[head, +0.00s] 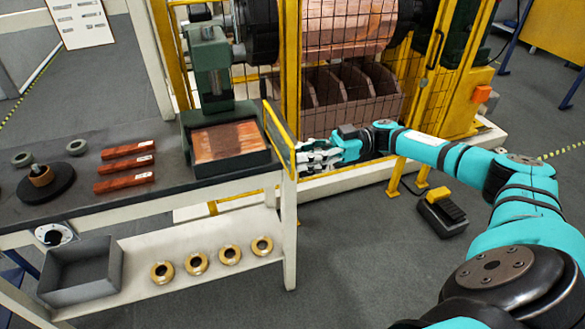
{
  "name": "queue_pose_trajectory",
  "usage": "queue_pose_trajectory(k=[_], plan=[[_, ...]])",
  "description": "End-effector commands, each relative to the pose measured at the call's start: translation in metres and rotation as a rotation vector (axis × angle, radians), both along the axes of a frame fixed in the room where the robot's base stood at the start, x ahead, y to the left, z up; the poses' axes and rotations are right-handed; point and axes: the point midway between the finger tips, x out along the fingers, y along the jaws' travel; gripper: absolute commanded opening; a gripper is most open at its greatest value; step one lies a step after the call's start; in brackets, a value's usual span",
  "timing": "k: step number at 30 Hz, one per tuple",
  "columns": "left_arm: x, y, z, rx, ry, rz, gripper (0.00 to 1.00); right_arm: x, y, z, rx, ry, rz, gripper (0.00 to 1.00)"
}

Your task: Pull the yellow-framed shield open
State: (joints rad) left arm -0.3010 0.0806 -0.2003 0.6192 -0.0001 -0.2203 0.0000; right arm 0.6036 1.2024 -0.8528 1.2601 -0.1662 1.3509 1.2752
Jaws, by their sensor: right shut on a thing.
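The yellow-framed shield (279,136) is a narrow panel seen at a steep angle. It stands at the right side of the small press on the workbench, swung out from the tray beside it. My right gripper (304,157) is at the shield's right-hand edge, low on the frame, and is shut on it. The exact contact of the fingers is small and hard to make out. My left gripper is not in view.
A green press with a copper plate in a dark tray (232,172) stands left of the shield. Behind is a machine with a wire-mesh guard (350,60). Copper bars (125,165), brass rings and a grey bin (85,270) are left. A pedal (443,212) sits on the floor.

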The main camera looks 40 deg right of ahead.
Motion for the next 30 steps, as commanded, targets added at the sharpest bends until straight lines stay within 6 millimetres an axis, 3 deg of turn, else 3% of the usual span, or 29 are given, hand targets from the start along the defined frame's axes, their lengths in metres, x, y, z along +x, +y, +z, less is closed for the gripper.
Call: queue_pose_trajectory(k=[6, 19, 20, 21, 25, 30], plan=[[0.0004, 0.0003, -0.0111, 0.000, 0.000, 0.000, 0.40, -0.0006, -0.0074, -0.0017, 0.000, -0.001, 0.046, 0.00], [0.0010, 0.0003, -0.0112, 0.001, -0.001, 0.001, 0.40, -0.0009, -0.0085, -0.0001, 0.002, 0.000, 0.055, 0.00], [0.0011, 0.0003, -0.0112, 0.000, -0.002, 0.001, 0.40, -0.0009, -0.0085, 0.0000, 0.002, 0.000, 0.055, 0.27], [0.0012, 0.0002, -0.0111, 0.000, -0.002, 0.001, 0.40, -0.0008, -0.0085, 0.0000, 0.002, 0.000, 0.055, 0.32], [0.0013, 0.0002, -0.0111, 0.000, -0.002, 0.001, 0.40, -0.0007, -0.0086, 0.0001, 0.002, 0.000, 0.054, 0.49], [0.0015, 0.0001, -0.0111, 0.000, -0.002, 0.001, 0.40, -0.0005, -0.0087, 0.0002, 0.002, -0.001, 0.053, 0.49]])
